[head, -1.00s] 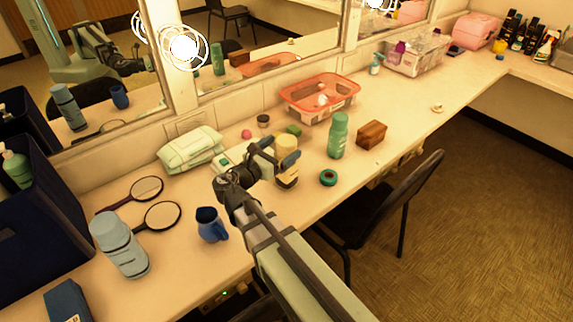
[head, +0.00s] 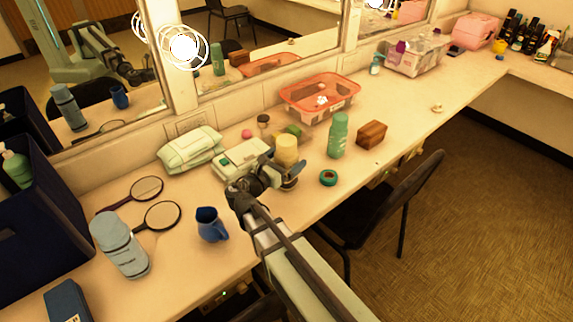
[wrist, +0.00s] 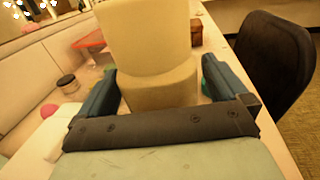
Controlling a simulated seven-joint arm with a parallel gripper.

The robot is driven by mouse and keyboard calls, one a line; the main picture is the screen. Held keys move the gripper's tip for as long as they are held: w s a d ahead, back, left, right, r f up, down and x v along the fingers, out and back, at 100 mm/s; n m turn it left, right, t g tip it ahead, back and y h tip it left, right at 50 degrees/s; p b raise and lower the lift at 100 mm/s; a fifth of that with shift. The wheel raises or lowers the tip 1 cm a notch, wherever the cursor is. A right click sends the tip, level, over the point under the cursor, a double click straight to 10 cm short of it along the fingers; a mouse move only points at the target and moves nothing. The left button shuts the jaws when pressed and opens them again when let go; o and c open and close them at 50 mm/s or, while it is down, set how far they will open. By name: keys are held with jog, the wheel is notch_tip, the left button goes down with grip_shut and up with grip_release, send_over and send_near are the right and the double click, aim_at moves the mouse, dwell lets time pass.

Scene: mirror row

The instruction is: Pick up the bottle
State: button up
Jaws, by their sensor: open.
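A bottle with a cream-yellow top (head: 287,148) stands upright on the counter, its lower part partly hidden by my gripper (head: 281,174). In the wrist view the cream bottle (wrist: 150,40) fills the upper middle, between the two blue fingers of my gripper (wrist: 158,72). The fingers are apart, one on each side of it, and I see no clear contact. A green bottle (head: 338,136) stands to the right.
A white-green box (head: 240,160) and a wipes pack (head: 190,150) lie left of the cream bottle. A blue jug (head: 211,224) stands nearer. A green tape roll (head: 328,178), brown block (head: 371,134) and orange basket (head: 320,98) are to the right. A chair (head: 385,205) stands by the counter.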

jog(key=c, duration=1.4)
jog(key=shift+r, duration=0.1)
